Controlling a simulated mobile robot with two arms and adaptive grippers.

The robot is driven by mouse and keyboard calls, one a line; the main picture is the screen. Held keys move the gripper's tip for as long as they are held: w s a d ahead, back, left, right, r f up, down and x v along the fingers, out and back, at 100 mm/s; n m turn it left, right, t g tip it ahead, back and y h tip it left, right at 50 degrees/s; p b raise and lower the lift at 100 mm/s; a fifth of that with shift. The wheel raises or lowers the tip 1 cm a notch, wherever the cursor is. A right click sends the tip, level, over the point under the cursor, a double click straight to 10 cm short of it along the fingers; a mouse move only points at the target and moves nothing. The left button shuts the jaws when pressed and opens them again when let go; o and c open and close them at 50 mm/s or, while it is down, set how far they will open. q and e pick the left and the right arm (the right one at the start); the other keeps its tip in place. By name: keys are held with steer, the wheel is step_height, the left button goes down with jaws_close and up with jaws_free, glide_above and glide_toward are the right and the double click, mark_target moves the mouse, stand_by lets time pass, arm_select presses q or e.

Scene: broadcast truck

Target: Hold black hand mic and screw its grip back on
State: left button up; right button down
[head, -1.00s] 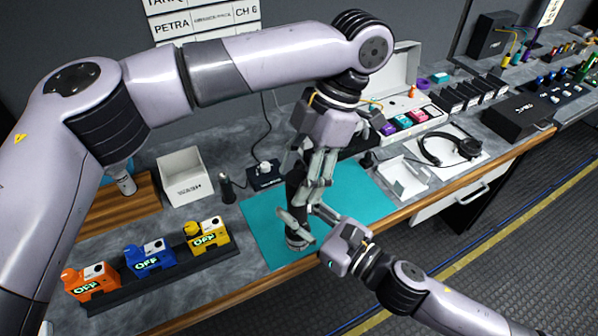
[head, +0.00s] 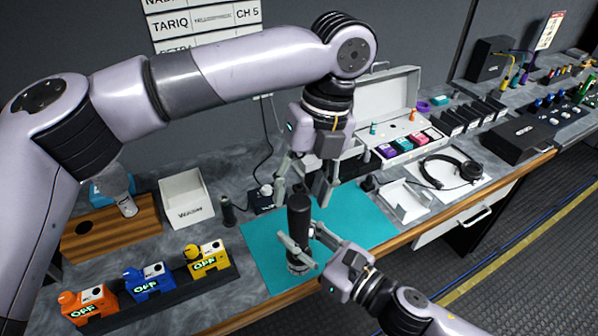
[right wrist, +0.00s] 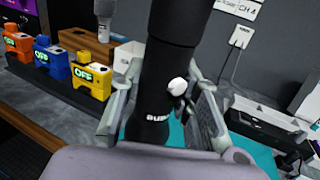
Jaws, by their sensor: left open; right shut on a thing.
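The black hand mic (head: 299,213) stands upright on the teal mat (head: 352,213). My right gripper (head: 299,248) is shut on its lower part, one finger on each side. In the right wrist view the mic (right wrist: 158,88) fills the middle, with a white button and white lettering facing the camera. A wider dark sleeve, which looks like the grip (right wrist: 183,20), sits on its upper end with a seam below it. I cannot tell how tight that joint is. My left gripper (head: 304,192) is open and empty, fingers pointing down just above and behind the mic's top.
Orange (head: 88,303), blue (head: 149,281) and yellow (head: 208,260) OFF-marked units stand in a rack at the front left. A white box (head: 187,199) and wooden block (head: 110,228) are behind. An open white case (head: 388,100) and headphones (head: 450,172) lie right.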

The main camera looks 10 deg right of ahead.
arm_select(q)
steer(key=n, duration=0.3)
steer(key=shift+r+n, duration=0.25)
steer(key=shift+n, duration=0.15)
steer(key=n, duration=0.3)
steer(key=shift+a+r+n+h, duration=0.1)
steer(key=shift+r+n+h, duration=0.1)
steer(key=shift+n+h, duration=0.2)
steer(key=n, duration=0.3)
steer(key=shift+r+n, duration=0.25)
steer(key=shift+n, duration=0.15)
steer(key=n, duration=0.3)
steer(key=shift+s+r+n+t+h, duration=0.1)
steer(key=shift+r+n+t+h, duration=0.1)
steer(key=shift+n+t+h, duration=0.1)
steer(key=n, duration=0.3)
steer(key=shift+a+r+n, duration=0.1)
steer(key=shift+r+n, duration=0.15)
steer(key=shift+n, duration=0.05)
steer(key=n, duration=0.3)
steer(key=shift+r+n+h, duration=0.25)
steer(key=shift+n+h, duration=0.05)
steer(key=shift+n, duration=0.1)
steer(key=n, duration=0.6)
steer(key=shift+s+a+r+h, duration=0.1)
steer(key=shift+s+r+h, duration=0.05)
steer(key=shift+r+h, duration=0.2)
